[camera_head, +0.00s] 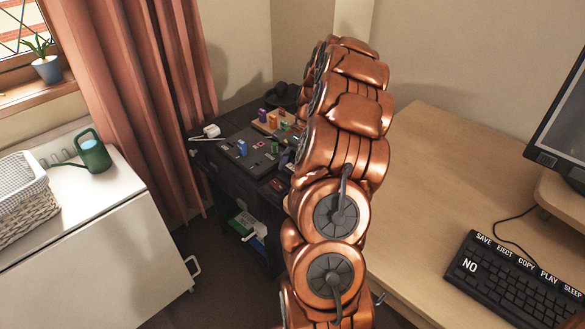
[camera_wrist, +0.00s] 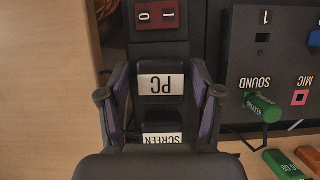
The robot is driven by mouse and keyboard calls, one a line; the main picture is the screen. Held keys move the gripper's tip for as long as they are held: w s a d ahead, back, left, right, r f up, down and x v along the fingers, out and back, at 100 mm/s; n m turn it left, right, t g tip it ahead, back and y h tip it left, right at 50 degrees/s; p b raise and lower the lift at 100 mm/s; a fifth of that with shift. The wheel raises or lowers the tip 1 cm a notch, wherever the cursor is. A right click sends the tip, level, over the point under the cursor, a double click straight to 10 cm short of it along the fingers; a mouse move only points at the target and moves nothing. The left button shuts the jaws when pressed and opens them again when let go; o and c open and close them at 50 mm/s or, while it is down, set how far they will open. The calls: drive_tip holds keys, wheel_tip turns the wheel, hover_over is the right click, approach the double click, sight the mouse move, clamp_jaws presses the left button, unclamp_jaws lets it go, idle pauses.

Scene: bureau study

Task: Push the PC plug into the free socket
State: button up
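In the wrist view a black plug with a white label reading PC (camera_wrist: 161,85), upside down, stands between the fingers of my gripper (camera_wrist: 160,92). The fingers are apart, one on each side of it, with what looks like a narrow gap at each side. A second black piece labelled SCREEN (camera_wrist: 162,138) lies just below it, close to my gripper's palm. Above is a red switch marked 0 and I (camera_wrist: 157,14) on a black strip. No bare socket shows clearly; how deep the PC plug sits cannot be told. In the head view my arm hides my gripper.
A black panel (camera_wrist: 285,55) with SOUND and MIC labels stands at the right, with a green speaker plug (camera_wrist: 262,108) and other coloured plugs nearby. In the head view the wooden desk (camera_head: 430,150) holds a keyboard (camera_head: 510,280); a white cabinet (camera_head: 100,240) stands left.

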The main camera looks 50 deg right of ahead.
drive_tip(key=shift+o, duration=0.6)
drive_tip(key=shift+r, duration=0.1)
drive_tip(key=v, duration=1.1)
drive_tip(key=shift+d+r, duration=0.25)
drive_tip(key=shift+r, duration=0.1)
